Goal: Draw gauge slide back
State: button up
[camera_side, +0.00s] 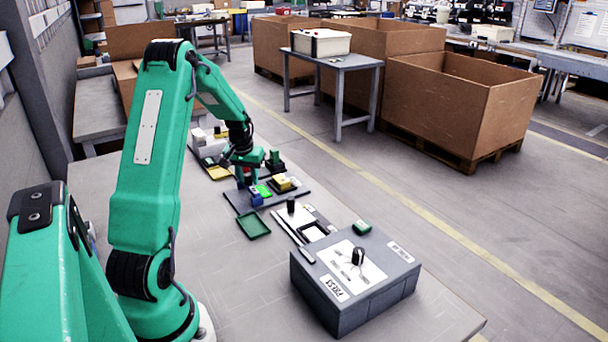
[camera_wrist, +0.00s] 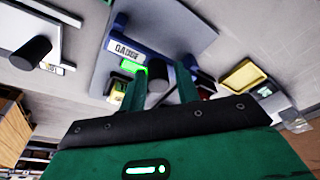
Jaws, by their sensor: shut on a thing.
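The gauge station is a dark grey plate (camera_side: 240,203) with a blue block and a lit green patch (camera_side: 263,190). In the wrist view it shows a label reading GAUGE (camera_wrist: 126,50) and the bright green patch beside it. A dark round knob (camera_wrist: 157,78), apparently the gauge slide's handle, stands between my green fingers. My gripper (camera_side: 247,181) is down at this station and, in the wrist view, shut on the knob (camera_wrist: 160,90).
A white-topped plate with a dark knob (camera_side: 291,205) stands nearer the camera. A grey PRESS box (camera_side: 345,300) with a dial stands at the front right. A green tray (camera_side: 254,226), a green block (camera_side: 361,227) and a yellow tray (camera_side: 216,172) lie around.

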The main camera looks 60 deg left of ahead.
jog(key=shift+s+d+f, duration=0.1)
jog(key=shift+s+f, duration=0.2)
jog(key=shift+s, duration=0.35)
jog(key=shift+s+f, duration=0.25)
jog(key=shift+s, duration=0.35)
jog(key=o, duration=0.8)
jog(key=shift+o, duration=0.2)
jog(key=shift+d+r, duration=0.1)
jog(key=w+a+v, duration=0.1)
jog(key=v, duration=0.6)
jog(key=shift+r, duration=0.2)
jog(key=shift+w+a, duration=0.1)
jog(key=shift+w, duration=0.05)
